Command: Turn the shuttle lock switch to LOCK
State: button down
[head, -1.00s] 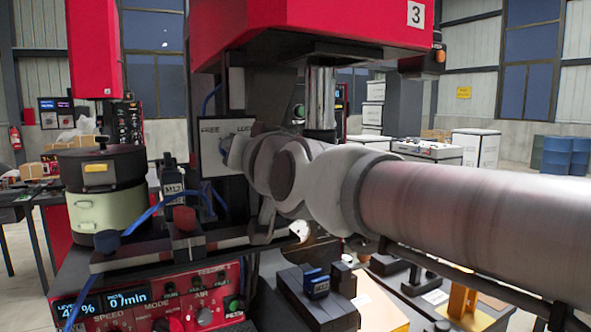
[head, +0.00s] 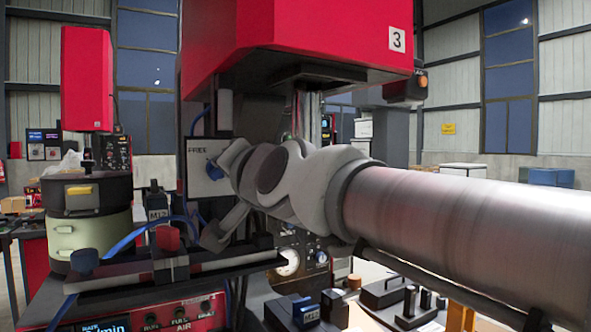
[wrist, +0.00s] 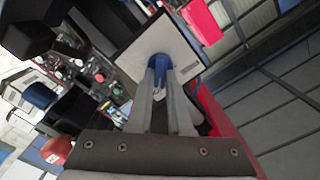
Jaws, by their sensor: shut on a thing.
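The shuttle lock switch is a blue knob (head: 215,171) on a white plate (head: 200,184) fixed to the red press. The word FREE shows at the plate's upper left in the head view; my arm covers the plate's right side. In the wrist view the blue knob (wrist: 160,62) sits between the fingertips of my gripper (wrist: 160,75), in front of the white plate (wrist: 185,50). My gripper is shut on the knob. The knob's exact pointing direction cannot be told. The plate looks tilted in the wrist view.
The red press head (head: 300,40) hangs above my arm. A red control panel (head: 150,315) lies below. Dark fixtures (head: 400,300) stand at the lower right.

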jog(key=c, duration=0.8)
grip_release()
jog(key=shift+c, duration=0.2)
jog(key=v, duration=1.7)
jog(key=shift+s+d, duration=0.15)
jog(key=shift+d, duration=0.05)
jog(key=shift+f, duration=0.1)
